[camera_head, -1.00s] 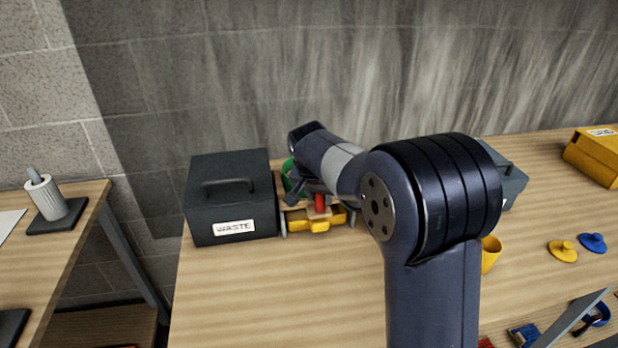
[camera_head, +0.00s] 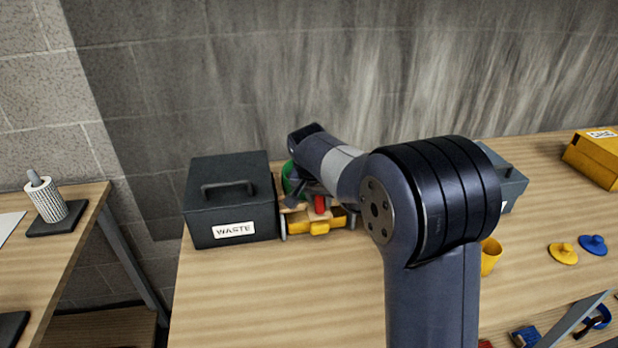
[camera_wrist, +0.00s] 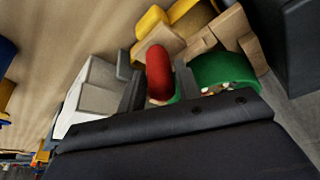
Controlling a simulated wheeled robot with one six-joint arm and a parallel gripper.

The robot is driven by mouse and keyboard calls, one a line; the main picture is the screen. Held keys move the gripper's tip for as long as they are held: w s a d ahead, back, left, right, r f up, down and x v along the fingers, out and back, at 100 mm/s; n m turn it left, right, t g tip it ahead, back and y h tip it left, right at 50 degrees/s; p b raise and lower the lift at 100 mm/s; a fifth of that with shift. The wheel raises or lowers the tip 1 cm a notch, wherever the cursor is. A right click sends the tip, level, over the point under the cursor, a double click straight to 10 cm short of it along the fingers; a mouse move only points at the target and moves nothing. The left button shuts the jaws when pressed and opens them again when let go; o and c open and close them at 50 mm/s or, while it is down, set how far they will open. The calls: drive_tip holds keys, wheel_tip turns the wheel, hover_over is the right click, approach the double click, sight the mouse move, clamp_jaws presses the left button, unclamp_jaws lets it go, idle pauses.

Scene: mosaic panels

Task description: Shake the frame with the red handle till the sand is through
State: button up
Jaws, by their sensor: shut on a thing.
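The red handle (camera_head: 320,204) shows at my gripper (camera_head: 311,200), close to the right side of the waste box. In the wrist view the red handle (camera_wrist: 160,72) stands at the fingers of my gripper (camera_wrist: 150,92), which is shut on it. The wooden frame (camera_wrist: 205,38) shows behind the handle, with a green round thing (camera_wrist: 226,72) beside it. A yellow drawer or tray (camera_head: 318,226) sits low under the frame. My arm and gripper hide most of the frame, and I see no sand.
A dark box marked WASTE (camera_head: 230,200) stands directly left of the frame. A yellow cup (camera_head: 490,255), yellow lid (camera_head: 563,253) and blue lid (camera_head: 593,244) lie to the right. A yellow box (camera_head: 594,158) is at the back right. The table front left is clear.

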drive_tip(key=shift+w, duration=0.4)
idle(0.3)
drive_tip(key=o, duration=1.8)
wheel_tip(320, 180, up, 8)
drive_tip(key=p, duration=0.6)
drive_tip(key=shift+f, duration=0.15)
